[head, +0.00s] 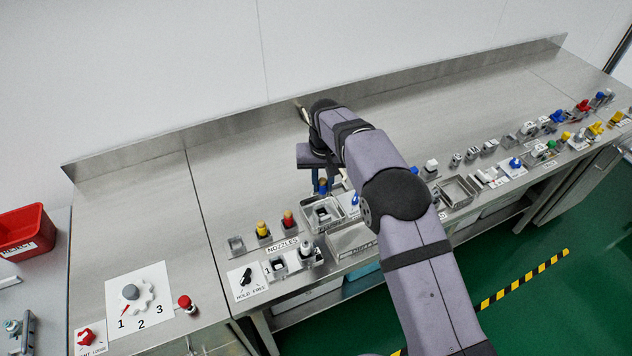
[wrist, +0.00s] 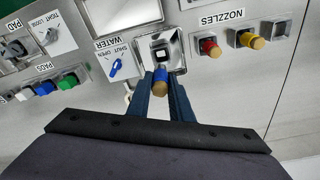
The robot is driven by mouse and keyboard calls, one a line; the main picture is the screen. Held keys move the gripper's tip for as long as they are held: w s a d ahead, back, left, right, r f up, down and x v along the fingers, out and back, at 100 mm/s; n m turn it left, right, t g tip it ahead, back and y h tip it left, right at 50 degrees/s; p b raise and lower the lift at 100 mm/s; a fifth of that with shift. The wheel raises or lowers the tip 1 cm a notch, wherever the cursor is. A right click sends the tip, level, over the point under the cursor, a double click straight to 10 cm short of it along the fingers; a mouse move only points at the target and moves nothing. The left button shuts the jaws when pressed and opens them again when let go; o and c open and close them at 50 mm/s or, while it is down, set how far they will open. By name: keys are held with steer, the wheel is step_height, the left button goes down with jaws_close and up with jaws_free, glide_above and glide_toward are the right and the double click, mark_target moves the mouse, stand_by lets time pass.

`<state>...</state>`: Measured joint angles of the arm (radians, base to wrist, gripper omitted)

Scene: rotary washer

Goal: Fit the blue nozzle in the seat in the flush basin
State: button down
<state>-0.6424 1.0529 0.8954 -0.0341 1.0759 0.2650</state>
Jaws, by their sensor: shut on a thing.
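The blue nozzle (wrist: 159,75), with a tan end toward the camera, is between the two fingers of my gripper (wrist: 162,92), which is shut on it. In the head view my gripper (head: 322,186) holds it low over the near side of the bench, by the flush basin. The flush basin (wrist: 178,62) is a small square metal tray just beyond the fingertips, with a dark seat (wrist: 160,50) inside. The basin also shows in the head view (head: 312,222). The nozzle's lower end is hidden, so I cannot tell whether it touches the seat.
Red (wrist: 210,46) and yellow (wrist: 250,39) nozzles stand in the holders marked NOZZLES. An empty holder (head: 236,244) is at the row's left. The blue water lever (wrist: 115,67) is close beside the basin. The bench behind is clear.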

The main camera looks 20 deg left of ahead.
mark_target(322, 197)
steer(key=shift+f, duration=0.15)
steer(key=shift+f+b, duration=2.4)
steer(key=shift+f, duration=1.25)
steer(key=shift+f+b, duration=0.3)
steer(key=shift+f, duration=0.25)
steer(key=c, duration=1.5)
jaws_free()
steer(key=shift+s+d+r+b, duration=0.15)
steer(key=shift+r+b, duration=0.5)
steer(key=shift+r, duration=1.2)
steer(key=shift+s+r+b, duration=0.25)
steer(key=shift+r+b, duration=0.4)
steer(key=shift+r, duration=1.2)
